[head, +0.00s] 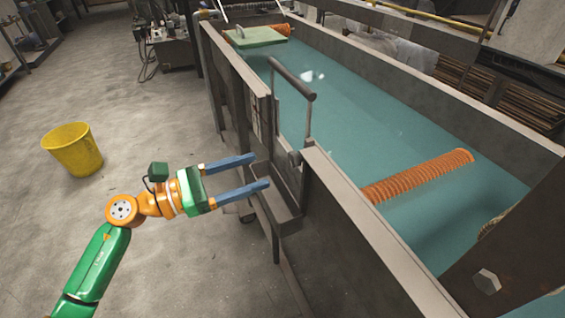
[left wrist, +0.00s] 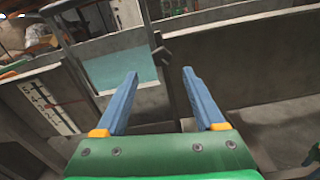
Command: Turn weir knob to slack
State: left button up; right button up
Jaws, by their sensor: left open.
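The weir gate (head: 293,79) has a dark bar handle on a thin frame in the near wall of the water tank. A small grey knob (head: 294,157) sits at the gate's right post, and it seems to show as a dark piece in the left wrist view (left wrist: 161,56). Its pointer or setting is too small to read. My left gripper (head: 261,170) is open and empty, with its blue fingers pointing right toward the gate. In the left wrist view, the knob lies beyond and between the fingertips (left wrist: 160,73), apart from them. My right gripper is not in view.
A marked scale plate (left wrist: 47,107) is on the wall left of the gate. A metal trough (head: 279,208) juts out below the gate, near the fingers. An orange ribbed tube (head: 420,174) lies in the tank. A yellow bucket (head: 72,150) stands on open floor at left.

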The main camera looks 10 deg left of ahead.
aim_at(290, 160)
pick_arm(q)
jog(key=p+x, duration=0.2)
jog(key=x, duration=0.4)
jog(key=shift+w+d+r, duration=0.1)
jog(key=shift+d, duration=0.25)
jog(key=shift+w+d, duration=0.1)
jog(key=shift+d, duration=0.05)
grip_shut()
jog(key=shift+p, duration=0.3)
jog(key=n+p, duration=0.1)
jog(key=n, duration=0.3)
jog(key=shift+n+p, duration=0.6)
jog(key=shift+n, duration=0.6)
